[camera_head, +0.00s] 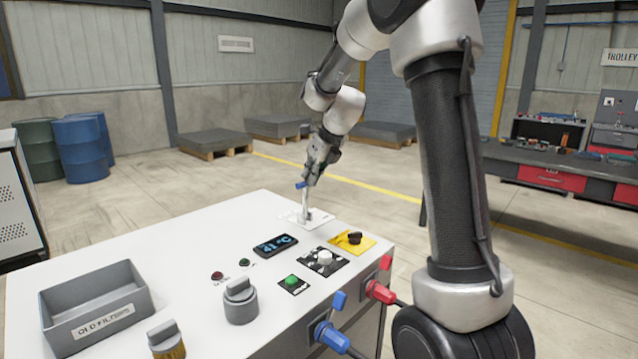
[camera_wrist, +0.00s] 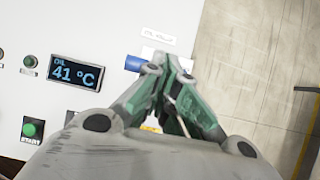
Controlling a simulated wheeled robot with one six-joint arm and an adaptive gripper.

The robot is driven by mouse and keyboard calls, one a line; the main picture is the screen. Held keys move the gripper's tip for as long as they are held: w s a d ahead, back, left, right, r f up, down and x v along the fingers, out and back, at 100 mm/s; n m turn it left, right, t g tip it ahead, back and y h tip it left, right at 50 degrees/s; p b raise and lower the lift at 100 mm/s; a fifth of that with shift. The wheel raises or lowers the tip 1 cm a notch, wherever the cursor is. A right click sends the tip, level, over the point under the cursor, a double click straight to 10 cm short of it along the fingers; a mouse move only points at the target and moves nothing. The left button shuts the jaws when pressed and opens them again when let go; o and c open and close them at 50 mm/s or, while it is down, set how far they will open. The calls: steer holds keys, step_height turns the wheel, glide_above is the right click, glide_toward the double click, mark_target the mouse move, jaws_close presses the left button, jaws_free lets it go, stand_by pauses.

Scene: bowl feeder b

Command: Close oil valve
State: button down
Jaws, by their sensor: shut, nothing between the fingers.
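The oil valve stands on a white labelled plate (camera_head: 318,217) near the far right corner of the machine top. Its metal lever (camera_head: 304,205) stands roughly upright with a blue handle end (camera_head: 300,185). In the wrist view the blue handle (camera_wrist: 133,63) shows just left of my fingertips, below the valve label (camera_wrist: 158,33). My gripper (camera_head: 310,182) is shut and empty, pointing down right beside the handle. I cannot tell whether the fingers touch it. The fingertips (camera_wrist: 167,62) hide part of the valve in the wrist view.
On the white machine top (camera_head: 190,235) are an oil display reading 41 °C (camera_head: 276,245), a green button (camera_head: 291,282), a white knob (camera_head: 323,258), a black knob on yellow (camera_head: 353,238), a grey filter housing (camera_head: 241,301) and a grey bin (camera_head: 95,305). Blue (camera_head: 331,336) and red (camera_head: 381,291) valves are on the side.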

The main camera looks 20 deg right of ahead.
steer(key=w+a, duration=0.3)
steer(key=w, duration=0.4)
steer(key=shift+f, duration=0.4)
steer(key=shift+w, duration=0.1)
steer(key=shift+d+r, duration=0.1)
